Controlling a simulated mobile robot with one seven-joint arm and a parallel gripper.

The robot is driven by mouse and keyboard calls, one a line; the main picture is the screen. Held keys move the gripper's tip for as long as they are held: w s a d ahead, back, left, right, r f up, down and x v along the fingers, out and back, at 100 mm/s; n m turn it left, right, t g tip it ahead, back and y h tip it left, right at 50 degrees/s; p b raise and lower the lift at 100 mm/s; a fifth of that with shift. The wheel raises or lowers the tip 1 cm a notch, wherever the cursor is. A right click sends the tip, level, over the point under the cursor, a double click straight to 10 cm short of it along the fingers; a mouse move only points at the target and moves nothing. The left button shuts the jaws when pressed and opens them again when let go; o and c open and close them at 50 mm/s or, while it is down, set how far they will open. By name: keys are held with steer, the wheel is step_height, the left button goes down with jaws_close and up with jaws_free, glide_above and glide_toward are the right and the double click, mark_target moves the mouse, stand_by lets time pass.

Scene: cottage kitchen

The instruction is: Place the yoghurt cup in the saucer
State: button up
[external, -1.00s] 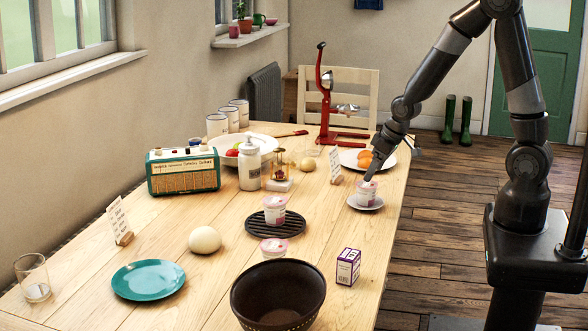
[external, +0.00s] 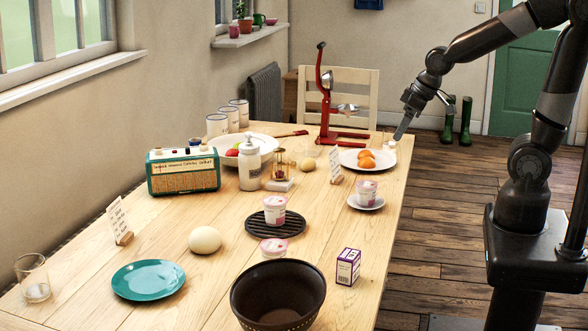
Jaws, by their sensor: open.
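A yoghurt cup (external: 366,190) with a pink-and-white label stands upright in the small white saucer (external: 353,203) near the table's right edge. A second yoghurt cup (external: 275,210) stands on a round dark rack (external: 254,228). A third yoghurt cup (external: 273,248) stands behind the dark bowl and is partly hidden by it. My gripper (external: 400,133) is open and empty. It is above and behind the saucer, near the table's right edge, apart from every cup.
A dark bowl (external: 278,295) and a small purple-and-white box (external: 348,266) are at the front. A card in a wooden holder (external: 336,166) stands left of the saucer.

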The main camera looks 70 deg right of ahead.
steer(key=s+a+r+n, duration=0.1)
steer(key=s+a+r, duration=0.3)
steer(key=s+r, duration=0.3)
steer(key=s, duration=0.4)
steer(key=shift+a+r+t+y, duration=0.25)
steer(key=shift+r+t+y, duration=0.05)
steer(key=shift+r, duration=0.05)
